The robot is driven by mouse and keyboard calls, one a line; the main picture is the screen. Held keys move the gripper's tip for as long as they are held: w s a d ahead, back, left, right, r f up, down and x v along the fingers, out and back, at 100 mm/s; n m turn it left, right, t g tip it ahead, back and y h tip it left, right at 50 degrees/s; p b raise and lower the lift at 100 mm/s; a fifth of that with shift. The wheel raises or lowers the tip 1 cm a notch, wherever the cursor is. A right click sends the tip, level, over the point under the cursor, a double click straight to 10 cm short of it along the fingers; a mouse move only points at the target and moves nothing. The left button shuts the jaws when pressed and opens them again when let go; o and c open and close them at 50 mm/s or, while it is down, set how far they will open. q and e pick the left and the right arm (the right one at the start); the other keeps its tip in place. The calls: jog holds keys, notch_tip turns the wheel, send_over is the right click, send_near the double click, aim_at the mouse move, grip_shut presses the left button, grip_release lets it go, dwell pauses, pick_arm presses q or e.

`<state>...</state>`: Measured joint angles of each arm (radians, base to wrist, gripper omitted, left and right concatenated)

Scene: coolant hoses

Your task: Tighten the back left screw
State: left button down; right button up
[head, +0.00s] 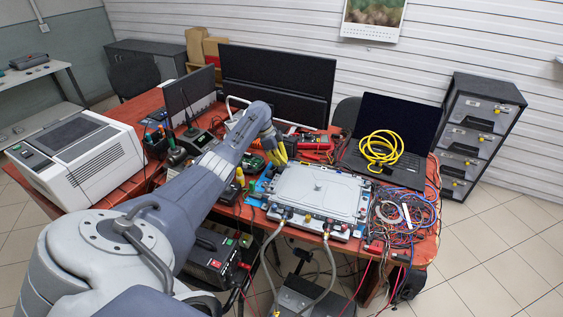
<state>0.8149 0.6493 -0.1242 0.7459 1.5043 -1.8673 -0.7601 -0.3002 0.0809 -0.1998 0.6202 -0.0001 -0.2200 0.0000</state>
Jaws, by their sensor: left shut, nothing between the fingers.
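A flat grey metal unit with a lid (320,188) lies near the front edge of the red table (425,245). Grey hoses (268,250) with fittings join its front side and hang below the table edge. My left arm reaches in from the lower left. My left gripper (279,157), with yellow fingers, points down at the unit's back left corner. Its fingers are together and hold nothing. The back left screw is too small or hidden by the gripper to make out, and I cannot tell whether the fingers touch it. My right gripper is not in view.
A laptop (398,125) with a coiled yellow cable (380,151) stands behind right. Tangled wires (405,213) lie right of the unit. Dark monitors (278,72) stand at the back, and a white box-shaped device (78,158) at left. The table is crowded.

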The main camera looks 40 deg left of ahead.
pick_arm(q)
jog(key=c, duration=1.6)
grip_release()
jog(key=v, duration=1.2)
jog(key=shift+f, duration=0.1)
